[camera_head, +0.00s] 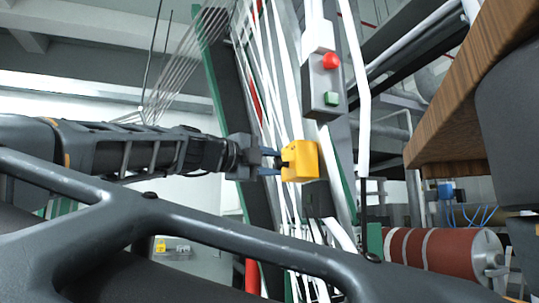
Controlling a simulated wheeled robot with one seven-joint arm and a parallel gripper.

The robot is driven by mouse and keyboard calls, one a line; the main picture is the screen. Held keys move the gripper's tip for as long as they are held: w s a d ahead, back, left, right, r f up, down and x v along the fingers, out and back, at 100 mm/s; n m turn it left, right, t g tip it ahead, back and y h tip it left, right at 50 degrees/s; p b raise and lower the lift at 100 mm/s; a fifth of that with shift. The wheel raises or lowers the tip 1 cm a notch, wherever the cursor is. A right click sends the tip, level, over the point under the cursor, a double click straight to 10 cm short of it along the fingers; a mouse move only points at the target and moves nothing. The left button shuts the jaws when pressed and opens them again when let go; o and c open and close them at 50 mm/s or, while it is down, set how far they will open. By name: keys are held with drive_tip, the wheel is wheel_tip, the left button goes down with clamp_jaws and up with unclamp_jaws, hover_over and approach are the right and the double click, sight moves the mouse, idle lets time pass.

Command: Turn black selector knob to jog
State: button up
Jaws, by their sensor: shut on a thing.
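A yellow control box (303,160) is mounted near the middle of the picture, below a grey button box. The black selector knob (285,162) is a small dark piece on the left face of the yellow box, mostly hidden by the fingers. My gripper (277,162) reaches in from the left, its fingertips at the knob and close against the box. It is shut on the knob. The knob's pointer and any jog marking cannot be seen from here.
The grey box (323,85) above carries a red button (331,61) and a green button (331,98). White webbing strips run steeply behind the boxes. A wooden tabletop (480,85) juts in at the upper right. A brown-red roll (440,248) lies at the lower right.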

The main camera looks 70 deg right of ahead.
drive_tip(key=shift+n+p, duration=0.35)
drive_tip(key=shift+n, duration=0.15)
drive_tip(key=o, duration=1)
drive_tip(key=shift+o, duration=0.2)
